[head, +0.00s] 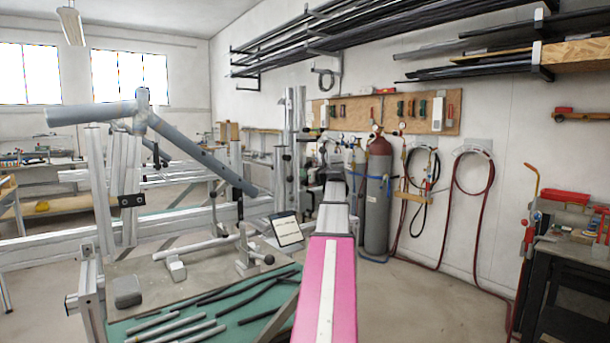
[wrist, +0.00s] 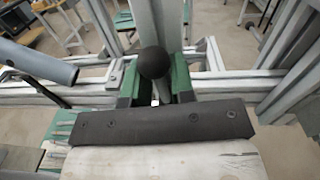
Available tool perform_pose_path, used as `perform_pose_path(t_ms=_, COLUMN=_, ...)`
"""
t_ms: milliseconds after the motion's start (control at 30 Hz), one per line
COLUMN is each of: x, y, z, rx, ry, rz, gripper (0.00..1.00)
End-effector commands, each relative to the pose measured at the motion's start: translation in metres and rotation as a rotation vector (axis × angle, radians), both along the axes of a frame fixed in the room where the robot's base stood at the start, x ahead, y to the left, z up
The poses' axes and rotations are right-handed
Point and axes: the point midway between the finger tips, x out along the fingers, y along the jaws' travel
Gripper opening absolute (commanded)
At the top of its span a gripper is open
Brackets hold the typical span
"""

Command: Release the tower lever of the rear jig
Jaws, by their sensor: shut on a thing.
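My gripper (head: 333,172) is at the end of my arm, in front of the wall with the gas cylinders in the head view. In the wrist view its two green-lined fingers (wrist: 156,84) are closed on a round black knob (wrist: 153,62), which looks like the tower lever's knob. In the head view an upright metal tower (head: 290,125) stands just left of my gripper; the gripped knob cannot be made out there.
Pale jig rails (wrist: 230,82) run beside the knob in the wrist view, and a grey tube end (wrist: 38,62) juts in at left. A nearer jig carries a grey tube frame (head: 190,148) at left. Gas cylinders (head: 377,195) stand behind my gripper.

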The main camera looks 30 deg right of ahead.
Motion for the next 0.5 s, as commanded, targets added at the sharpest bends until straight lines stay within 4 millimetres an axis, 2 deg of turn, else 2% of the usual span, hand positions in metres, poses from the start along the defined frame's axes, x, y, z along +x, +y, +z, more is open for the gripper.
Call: perform_pose_path(t_ms=500, x=0.0002, y=-0.0038, z=0.0015, rx=0.059, ry=0.001, rz=-0.002, gripper=0.0)
